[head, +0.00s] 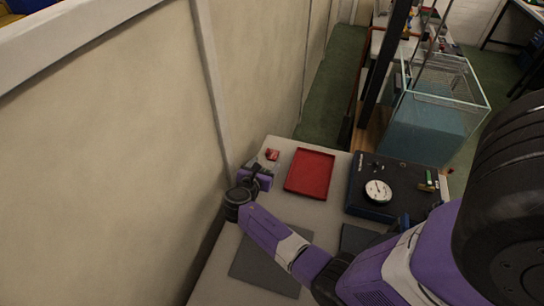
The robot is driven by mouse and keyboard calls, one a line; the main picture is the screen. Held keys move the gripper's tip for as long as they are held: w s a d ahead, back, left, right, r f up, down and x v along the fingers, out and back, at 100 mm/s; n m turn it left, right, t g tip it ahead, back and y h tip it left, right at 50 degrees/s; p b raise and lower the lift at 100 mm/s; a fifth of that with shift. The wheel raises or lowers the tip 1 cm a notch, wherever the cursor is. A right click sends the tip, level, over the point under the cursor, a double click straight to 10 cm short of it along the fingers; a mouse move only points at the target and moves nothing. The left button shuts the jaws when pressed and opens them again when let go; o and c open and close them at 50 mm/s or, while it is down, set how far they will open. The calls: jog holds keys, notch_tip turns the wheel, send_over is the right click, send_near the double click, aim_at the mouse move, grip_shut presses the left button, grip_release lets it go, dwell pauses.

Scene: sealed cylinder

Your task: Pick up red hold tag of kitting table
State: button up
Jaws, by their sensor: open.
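A small red thing, seemingly the red hold tag (272,154), lies near the far left corner of the light grey kitting table (283,145). My gripper (266,165) is just on the near side of it, at the end of my purple arm. The gripper is open, with nothing seen in it. The fingertips are small and partly hidden by the gripper body, so I cannot tell whether they touch the tag.
A red tray (309,174) lies right of my gripper. A black case (409,177) with a round white dial (378,191) stands further right. Dark grey mats (262,268) lie nearer. A beige wall (110,150) runs close along the table's left side.

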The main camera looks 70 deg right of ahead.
aim_at(273, 151)
jog(key=b+x, duration=0.1)
jog(key=x, duration=0.1)
jog(key=b+x, duration=0.2)
jog(key=x, duration=0.1)
jog(key=shift+d+r, duration=0.15)
jog(key=shift+d, duration=0.3)
jog(key=c, duration=1.4)
jog(key=shift+r, duration=0.15)
jog(key=shift+c, duration=0.2)
